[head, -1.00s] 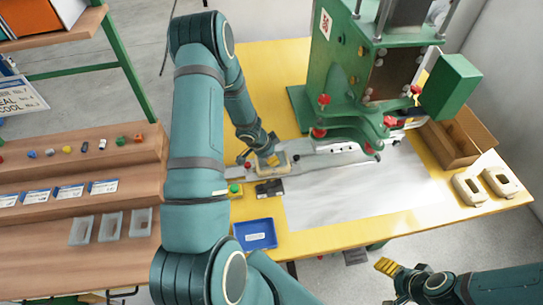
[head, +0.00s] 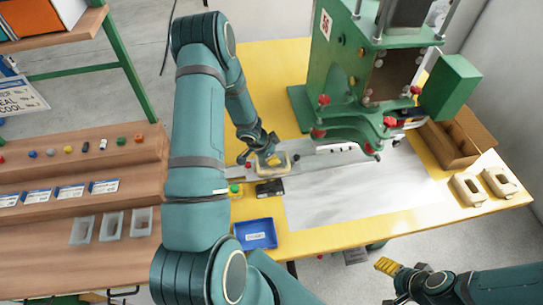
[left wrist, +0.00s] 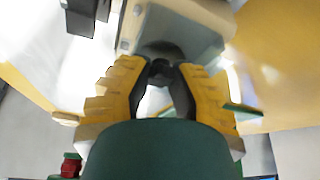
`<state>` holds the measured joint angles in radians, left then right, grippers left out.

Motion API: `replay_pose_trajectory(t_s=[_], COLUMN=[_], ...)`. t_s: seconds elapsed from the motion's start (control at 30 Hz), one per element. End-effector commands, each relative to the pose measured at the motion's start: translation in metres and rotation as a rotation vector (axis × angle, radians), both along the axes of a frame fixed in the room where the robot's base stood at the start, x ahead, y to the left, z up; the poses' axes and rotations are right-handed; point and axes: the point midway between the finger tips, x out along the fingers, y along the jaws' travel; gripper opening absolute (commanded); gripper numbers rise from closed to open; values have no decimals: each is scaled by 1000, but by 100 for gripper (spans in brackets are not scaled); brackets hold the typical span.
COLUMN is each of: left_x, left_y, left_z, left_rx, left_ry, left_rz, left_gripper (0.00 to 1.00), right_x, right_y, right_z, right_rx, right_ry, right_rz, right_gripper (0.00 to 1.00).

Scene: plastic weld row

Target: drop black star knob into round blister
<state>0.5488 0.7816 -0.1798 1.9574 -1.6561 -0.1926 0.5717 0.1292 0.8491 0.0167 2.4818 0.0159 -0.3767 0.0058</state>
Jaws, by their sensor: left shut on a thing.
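My left gripper (head: 270,158) is low over the grey slide on the left part of the yellow table. In the left wrist view its yellow fingers (left wrist: 163,82) are closed on a small dark thing (left wrist: 160,67), probably the black star knob; its shape is mostly hidden. A cream block (left wrist: 180,22) with a rounded grey hollow (left wrist: 160,48), perhaps the round blister, lies just beyond the fingertips. The same cream block (head: 281,165) shows under the gripper in the head view. I cannot tell whether the knob touches it. My right gripper (head: 386,266) is off the table's front edge.
A green press (head: 340,75) stands behind the slide. A black box (head: 270,188), a green button (head: 235,188) and a blue tray (head: 255,233) are near the left gripper. Cream holders (head: 468,188) and a cardboard box (head: 465,145) are at the right. A grey sheet (head: 370,195) lies clear.

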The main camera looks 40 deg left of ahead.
Motion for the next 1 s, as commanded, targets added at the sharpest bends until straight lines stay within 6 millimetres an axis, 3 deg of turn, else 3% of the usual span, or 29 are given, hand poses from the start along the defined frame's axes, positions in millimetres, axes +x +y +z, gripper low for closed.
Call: replay_pose_trajectory(t_s=[0.4, 0.43, 0.5, 0.97, 1.0], left_x=[0, 0, 0, -2, -2], left_y=[0, 0, 0, 0, 0], left_z=[0, 0, 0, -1, -1], left_rx=[1, 1, 1, 0, 0], left_ry=[1, 1, 1, 5, 5], left_rz=[0, 0, 0, 0, 0], left_gripper=[1, 34, 52, 52, 48], right_x=[0, 0, 0, 0, 0], right_y=[0, 0, 0, 0, 0], right_z=[3, 3, 3, 3, 3], right_rx=[0, 0, 0, 0, 0], right_ry=[0, 0, 0, 0, 0], right_rz=[0, 0, 0, 0, 0], right_gripper=[70, 70, 70, 70, 70])
